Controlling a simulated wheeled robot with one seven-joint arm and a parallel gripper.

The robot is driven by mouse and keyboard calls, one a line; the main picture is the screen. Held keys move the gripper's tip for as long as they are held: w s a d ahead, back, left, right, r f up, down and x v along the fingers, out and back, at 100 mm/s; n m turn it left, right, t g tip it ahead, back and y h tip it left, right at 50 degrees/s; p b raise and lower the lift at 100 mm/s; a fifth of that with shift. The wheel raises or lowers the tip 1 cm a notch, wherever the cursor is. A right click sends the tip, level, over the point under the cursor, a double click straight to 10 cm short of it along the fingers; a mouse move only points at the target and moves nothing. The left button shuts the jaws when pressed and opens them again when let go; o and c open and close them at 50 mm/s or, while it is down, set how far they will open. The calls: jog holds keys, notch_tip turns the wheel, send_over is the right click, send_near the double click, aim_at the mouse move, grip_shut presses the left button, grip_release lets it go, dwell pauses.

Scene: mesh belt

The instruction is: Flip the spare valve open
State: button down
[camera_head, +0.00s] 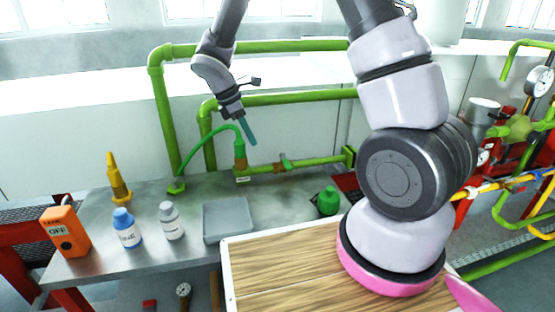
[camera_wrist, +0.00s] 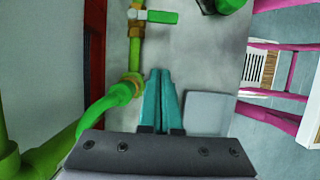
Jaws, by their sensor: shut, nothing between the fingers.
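The valve (camera_head: 284,163) is a brass body on a low green pipe at the back of the metal bench. In the wrist view the valve (camera_wrist: 138,15) is at the top, and its green lever (camera_wrist: 162,17) points right, across the pipe. My gripper (camera_head: 251,141) has teal fingers, shut and empty, pointing down above the bench, left of the valve. In the wrist view the gripper (camera_wrist: 160,74) is beside a brass fitting (camera_wrist: 132,80) on the pipe, short of the valve. I cannot tell if the fingers touch anything.
A green hose (camera_head: 212,136) arches left of my gripper. A wooden-topped table (camera_head: 285,265) is in front.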

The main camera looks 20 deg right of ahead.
aim_at(285, 161)
jog(key=d+f, duration=0.2)
jog(key=f, duration=0.1)
jog(key=d+f, duration=0.5)
jog(key=f, duration=0.1)
jog(key=shift+d+f, duration=0.15)
jog(key=shift+d, duration=0.2)
